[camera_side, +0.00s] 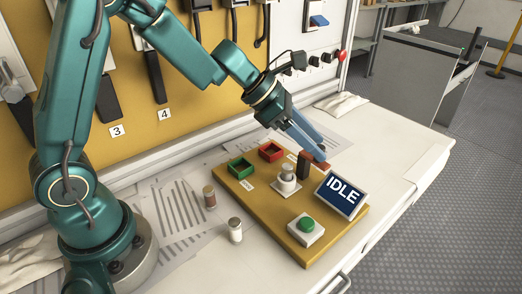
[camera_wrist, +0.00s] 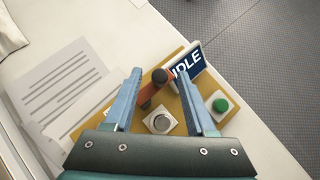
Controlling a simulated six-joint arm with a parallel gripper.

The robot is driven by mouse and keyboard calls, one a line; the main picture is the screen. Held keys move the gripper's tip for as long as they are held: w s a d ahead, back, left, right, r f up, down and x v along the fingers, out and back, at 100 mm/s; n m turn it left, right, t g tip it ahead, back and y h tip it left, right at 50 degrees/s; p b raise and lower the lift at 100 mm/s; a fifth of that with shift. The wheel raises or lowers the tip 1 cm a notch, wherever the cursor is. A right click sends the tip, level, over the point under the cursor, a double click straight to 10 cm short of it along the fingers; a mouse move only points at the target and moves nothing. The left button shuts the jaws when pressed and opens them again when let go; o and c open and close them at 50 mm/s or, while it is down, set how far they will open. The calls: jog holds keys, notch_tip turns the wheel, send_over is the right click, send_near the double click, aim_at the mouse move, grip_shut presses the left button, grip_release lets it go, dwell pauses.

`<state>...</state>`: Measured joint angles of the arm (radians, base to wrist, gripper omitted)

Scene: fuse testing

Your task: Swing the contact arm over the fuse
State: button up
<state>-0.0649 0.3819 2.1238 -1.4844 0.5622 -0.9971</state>
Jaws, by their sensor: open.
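The contact arm (camera_side: 319,163) is an orange-red bar with a dark upright piece, standing at the back of the yellow board. In the wrist view the contact arm (camera_wrist: 148,96) lies between my fingers, its dark round end near the fingertips. The fuse (camera_side: 287,171) stands upright in a pale square holder in front of it; its silver top (camera_wrist: 161,123) shows in the wrist view, with the arm beside it, not over it. My gripper (camera_side: 318,151) is open, tilted down at the contact arm; its fingers (camera_wrist: 159,75) straddle the arm. Contact with the bar cannot be told.
A display (camera_side: 341,195) reading IDLE stands right of the contact arm. A green button (camera_side: 306,224) is at the board's front. Green (camera_side: 241,168) and red (camera_side: 271,152) trays sit at the back. Two loose fuses (camera_side: 210,197) (camera_side: 236,230) stand left of the board.

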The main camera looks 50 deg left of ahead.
jog(key=shift+x, duration=1.1)
grip_shut()
jog(key=shift+s+m, duration=0.1)
jog(key=shift+m, duration=0.2)
jog(key=m+g, duration=0.1)
jog(key=m, duration=0.1)
jog(key=s+m+g+h, duration=0.1)
jog(key=m+g, duration=0.1)
jog(key=m+g+h, duration=0.1)
jog(key=m, duration=0.1)
jog(key=shift+s+a+g, duration=0.3)
jog(key=shift+a, duration=0.05)
jog(key=m+g, duration=0.2)
jog(key=s+m, duration=0.1)
jog(key=shift+a+m+g+h, duration=0.3)
jog(key=shift+m+g, duration=0.1)
jog(key=shift+a+m+g, duration=0.1)
jog(key=shift+m+g, duration=0.4)
jog(key=shift+m, duration=0.1)
jog(key=shift+s+a+m+g+y, duration=0.25)
jog(key=shift+m+g+y, duration=0.15)
jog(key=shift+m+g, duration=0.5)
